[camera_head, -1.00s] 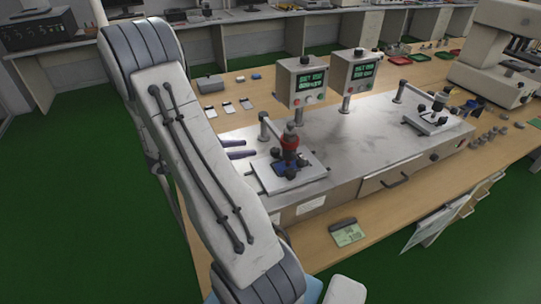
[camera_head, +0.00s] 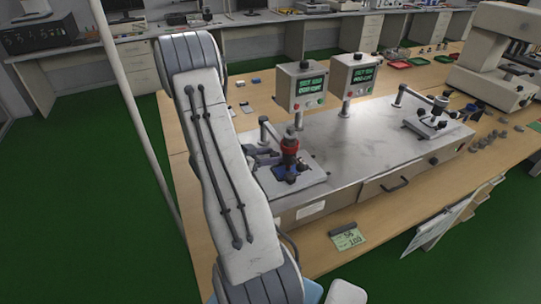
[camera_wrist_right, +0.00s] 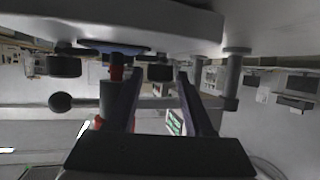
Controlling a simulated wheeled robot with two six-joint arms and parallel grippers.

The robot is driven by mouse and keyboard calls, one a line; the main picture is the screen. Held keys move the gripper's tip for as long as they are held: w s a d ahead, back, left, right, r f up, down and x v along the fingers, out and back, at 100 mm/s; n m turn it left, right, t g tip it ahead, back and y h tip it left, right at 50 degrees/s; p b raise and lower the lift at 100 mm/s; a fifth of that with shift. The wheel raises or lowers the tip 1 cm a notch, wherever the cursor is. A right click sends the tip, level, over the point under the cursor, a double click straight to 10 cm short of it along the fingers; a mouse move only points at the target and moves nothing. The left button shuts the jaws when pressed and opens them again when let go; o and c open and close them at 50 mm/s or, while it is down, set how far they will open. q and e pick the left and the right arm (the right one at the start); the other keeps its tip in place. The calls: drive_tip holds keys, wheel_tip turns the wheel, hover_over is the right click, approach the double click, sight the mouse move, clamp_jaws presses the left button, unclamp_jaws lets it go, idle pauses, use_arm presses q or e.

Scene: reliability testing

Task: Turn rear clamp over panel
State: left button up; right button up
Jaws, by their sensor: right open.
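The test fixture (camera_head: 310,176) is a flat metal plate at the left end of the steel bench unit, with a dark blue panel and black clamp knobs under a red-ringed head (camera_head: 290,147). In the wrist view, which looks upside down, the blue panel edge (camera_wrist_right: 100,45) and two black clamp knobs show, one at the left (camera_wrist_right: 65,67) and one (camera_wrist_right: 160,71) in line with the gap between my fingers. My right gripper (camera_head: 266,156) is open at the fixture's rear left side; it also shows in the wrist view (camera_wrist_right: 158,82). Contact with a clamp cannot be told. My left gripper is out of view.
An upright post with an arm (camera_head: 268,130) stands close behind the gripper. A second fixture (camera_head: 435,126) is at the right.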

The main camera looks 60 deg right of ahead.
clamp_jaws()
drive_tip(key=shift+w+d+r+m+g+y+p, duration=0.1)
drive_tip(key=shift+m+g+y+p, duration=0.1)
drive_tip(key=shift+m+g+p, duration=0.35)
drive_tip(key=shift+w+d+r+m+g+y+p, duration=0.1)
drive_tip(key=shift+m+g+y+p, duration=0.1)
drive_tip(key=shift+m+g+p, duration=0.35)
drive_tip(key=shift+w+m+g+y+p, duration=0.1)
drive_tip(key=shift+m+g+y+p, duration=0.4)
drive_tip(key=shift+m+g+p, duration=0.15)
drive_tip(key=shift+w+d+f+m+g+y+p, duration=0.15)
drive_tip(key=shift+m+g+y+p, duration=0.15)
drive_tip(key=shift+m+g+y, duration=0.7)
drive_tip(key=shift+d+m+g+y, duration=0.1)
drive_tip(key=shift+m+g+y, duration=0.45)
drive_tip(key=shift+m+y, duration=0.25)
drive_tip(key=shift+m, duration=0.25)
unclamp_jaws()
